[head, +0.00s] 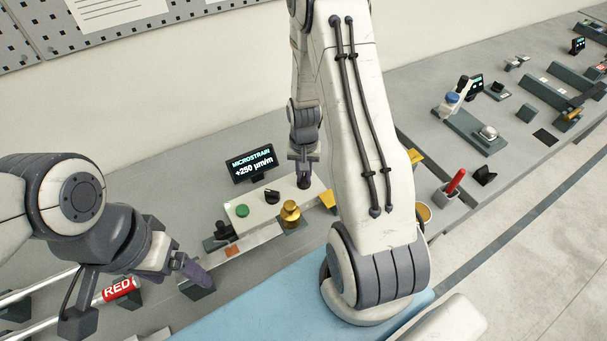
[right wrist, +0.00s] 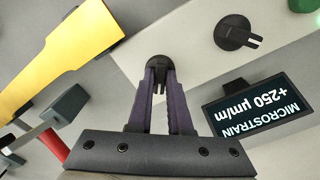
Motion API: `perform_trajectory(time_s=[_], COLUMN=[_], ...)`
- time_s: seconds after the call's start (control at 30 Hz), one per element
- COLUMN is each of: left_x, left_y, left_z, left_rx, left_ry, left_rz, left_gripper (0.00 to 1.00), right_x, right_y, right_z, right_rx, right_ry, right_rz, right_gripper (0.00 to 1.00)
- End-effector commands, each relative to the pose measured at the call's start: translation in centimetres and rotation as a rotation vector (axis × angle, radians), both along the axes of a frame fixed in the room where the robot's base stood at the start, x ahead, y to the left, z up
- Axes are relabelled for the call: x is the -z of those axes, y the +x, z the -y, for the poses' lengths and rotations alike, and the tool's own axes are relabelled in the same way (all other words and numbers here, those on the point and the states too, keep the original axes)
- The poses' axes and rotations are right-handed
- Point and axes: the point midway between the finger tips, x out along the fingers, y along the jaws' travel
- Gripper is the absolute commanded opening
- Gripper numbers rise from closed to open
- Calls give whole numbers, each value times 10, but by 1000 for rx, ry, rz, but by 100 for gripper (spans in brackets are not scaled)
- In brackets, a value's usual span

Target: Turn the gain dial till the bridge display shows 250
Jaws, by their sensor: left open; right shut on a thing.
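The bridge display (head: 253,163) reads "MICROSTRAIN +250 µm/m" in the head view. It shows upside down in the right wrist view (right wrist: 262,108). Below it stands a white box with black dials and a green button (head: 242,210). My right gripper (right wrist: 158,88) is shut on one black dial (right wrist: 157,64) at the box's edge, its two purple fingers on either side. A second black dial (right wrist: 236,33) stands apart from it. No dial labels are legible. My left gripper (head: 198,274) is open and empty, low at the left, apart from the box.
A brass weight (head: 289,213) stands in front of the box. A red-labelled cylinder (head: 120,289) lies at the left. A yellow piece (right wrist: 60,58) is near my right gripper. A red handle (head: 455,181) stands on the bench at the right. My right arm hides part of the bench.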

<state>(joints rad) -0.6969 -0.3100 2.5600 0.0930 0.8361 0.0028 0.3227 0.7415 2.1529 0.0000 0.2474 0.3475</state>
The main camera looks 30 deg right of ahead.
Motion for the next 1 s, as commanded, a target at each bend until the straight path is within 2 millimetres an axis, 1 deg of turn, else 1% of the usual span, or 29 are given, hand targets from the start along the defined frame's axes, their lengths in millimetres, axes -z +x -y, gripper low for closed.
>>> perform_trajectory(time_s=[0.13, 0.17, 0.2, 0.23, 0.53, 0.67, 0.77, 1.0], left_x=[0, 0, 0, 0, 0, 2, 6, 14], left_y=[0, 0, 0, 0, 0, 0, 0, 0], left_z=[0, 0, 0, 0, 0, 0, 0, 0], left_rx=[0, 0, 0, 0, 0, 0, 0, 1], left_ry=[0, 0, 0, 0, 0, 0, 0, 0], left_rz=[0, 0, 0, 0, 0, 0, 0, 0], left_gripper=[82, 82, 82, 82, 82, 82, 82, 82], right_x=[-1, -1, -1, -1, -1, -8, -21, -66], right_y=[0, 0, 0, 0, 0, 1, 2, 2], right_z=[0, 0, 0, 0, 0, 0, 1, 1], right_rx=[-1, -1, -1, -2, -2, -2, -2, -2], right_ry=[-1, -1, -1, -1, -1, 0, -2, -2], right_rz=[1, 1, 1, 1, 1, 2, 6, 7], right_gripper=[0, 25, 40, 48, 48, 48, 48, 48])
